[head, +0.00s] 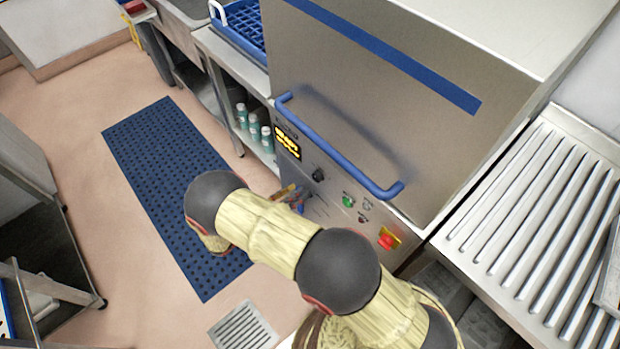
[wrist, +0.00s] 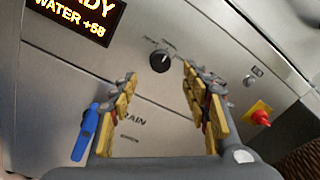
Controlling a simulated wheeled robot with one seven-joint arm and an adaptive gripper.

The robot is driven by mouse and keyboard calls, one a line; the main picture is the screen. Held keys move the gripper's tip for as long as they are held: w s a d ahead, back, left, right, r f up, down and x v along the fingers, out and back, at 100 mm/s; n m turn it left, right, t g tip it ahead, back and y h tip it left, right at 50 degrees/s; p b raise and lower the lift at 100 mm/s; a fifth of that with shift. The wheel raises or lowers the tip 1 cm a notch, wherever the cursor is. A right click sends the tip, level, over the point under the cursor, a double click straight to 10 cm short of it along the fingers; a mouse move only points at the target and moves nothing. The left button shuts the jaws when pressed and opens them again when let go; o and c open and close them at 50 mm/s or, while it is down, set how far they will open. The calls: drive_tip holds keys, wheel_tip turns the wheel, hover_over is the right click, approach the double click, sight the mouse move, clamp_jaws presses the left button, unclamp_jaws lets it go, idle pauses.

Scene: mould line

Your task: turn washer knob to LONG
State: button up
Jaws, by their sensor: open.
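The washer (head: 370,95) is a large steel machine with a blue bar handle (head: 340,150) across its front. Its black round knob (head: 318,174) sits on the front panel, right of the lit display. In the wrist view the knob (wrist: 160,61) lies beyond my fingertips, between them and a little above. Small marks around it are too small to read. My gripper (wrist: 158,82) is open, with yellow-padded fingers either side of the knob's line and apart from it. In the head view my gripper (head: 293,196) is partly hidden by my arm, close to the panel.
The display (wrist: 80,20) shows orange text. A blue lever (wrist: 87,130) is beside the left finger, near a "DRAIN" label. A green button (head: 348,201) and a red emergency button (head: 387,241) sit right of the knob. The blue handle overhangs the panel. A blue mat (head: 170,190) covers the floor.

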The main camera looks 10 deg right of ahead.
sight(315, 178)
drive_tip(key=b+x, duration=0.1)
drive_tip(key=x, duration=0.6)
drive_tip(key=shift+d+b, duration=0.3)
drive_tip(key=c, duration=1.1)
drive_tip(key=shift+c, duration=0.3)
